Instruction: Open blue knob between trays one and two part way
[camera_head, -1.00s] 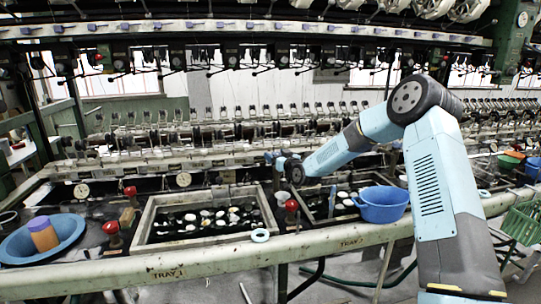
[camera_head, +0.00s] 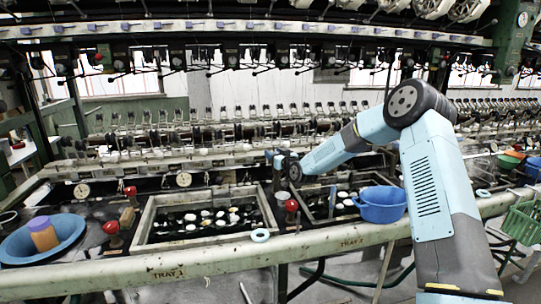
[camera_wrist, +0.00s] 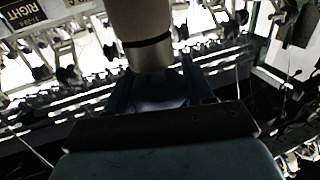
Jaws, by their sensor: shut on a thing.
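My gripper (camera_head: 277,163) is at the back of the bench, between tray one's basin (camera_head: 143,231) and tray two's basin (camera_head: 309,212). In the wrist view my gripper (camera_wrist: 163,92) is shut on a dark bluish thing, the blue knob (camera_wrist: 160,104). The knob is mostly hidden by the fingers and by shadow, so its turn angle cannot be told. In the head view it is too small and covered to make out clearly. Both basins hold dark water with several pale cocoons.
Red knobs (camera_head: 291,205) stand along the bench. A blue basin (camera_head: 382,205) sits on tray two's right side. A blue bowl (camera_head: 20,246) with an orange cup (camera_head: 43,235) is at the left.

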